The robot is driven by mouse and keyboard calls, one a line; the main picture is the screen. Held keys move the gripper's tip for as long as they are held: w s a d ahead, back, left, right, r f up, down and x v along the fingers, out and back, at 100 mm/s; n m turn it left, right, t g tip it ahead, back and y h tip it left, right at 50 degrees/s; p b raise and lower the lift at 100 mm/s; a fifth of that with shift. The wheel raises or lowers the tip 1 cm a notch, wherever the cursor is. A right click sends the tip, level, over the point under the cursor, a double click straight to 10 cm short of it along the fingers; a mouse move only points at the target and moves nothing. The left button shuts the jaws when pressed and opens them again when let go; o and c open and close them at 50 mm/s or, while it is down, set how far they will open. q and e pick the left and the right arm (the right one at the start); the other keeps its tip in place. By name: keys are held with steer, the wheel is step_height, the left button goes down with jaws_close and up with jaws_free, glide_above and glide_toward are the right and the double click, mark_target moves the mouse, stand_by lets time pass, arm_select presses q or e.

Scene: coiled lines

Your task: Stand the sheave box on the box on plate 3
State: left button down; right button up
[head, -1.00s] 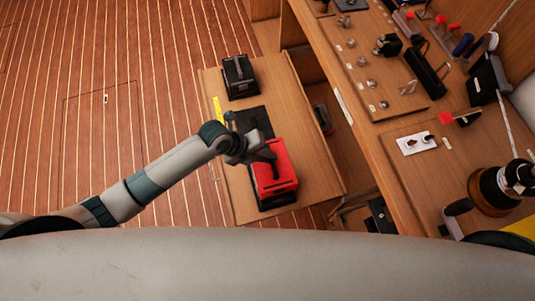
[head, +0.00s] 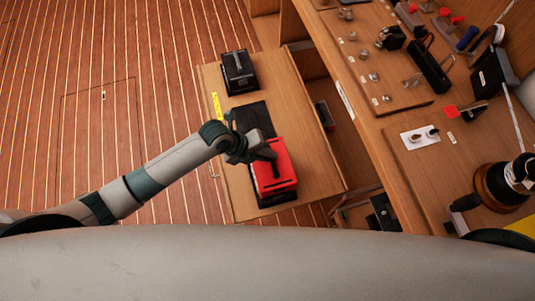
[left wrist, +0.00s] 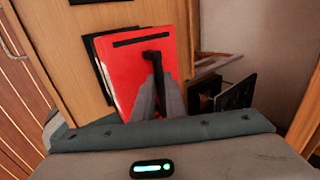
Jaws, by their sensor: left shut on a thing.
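The red box (head: 277,172), which I take to be the sheave box, is at the near end of the wooden board. My left gripper (head: 268,152) is shut on the dark handle on its top; the red box (left wrist: 139,75) and the fingers (left wrist: 156,82) also show in the left wrist view. Something dark (head: 277,200) shows under the red box's near edge; I cannot tell whether the red box rests on it or hangs just above. A black box with a grey handle (head: 239,71) stands at the board's far end. A bare black plate (head: 253,117) lies between them. Plate numbers are unreadable.
The wooden board (head: 310,165) has a yellow label (head: 217,106) on its left edge. To its right is a higher bench (head: 385,135) with knobs, levers and a white switch plate (head: 419,139). The plank floor (head: 100,130) at left is clear.

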arm_select(q)
steer(key=shift+f+b, duration=0.35)
steer(key=shift+f, duration=0.05)
steer(key=c, duration=1.7)
jaws_free()
steer(key=shift+a, duration=0.1)
steer(key=shift+b+v, duration=1.5)
steer(key=shift+v, duration=7.2)
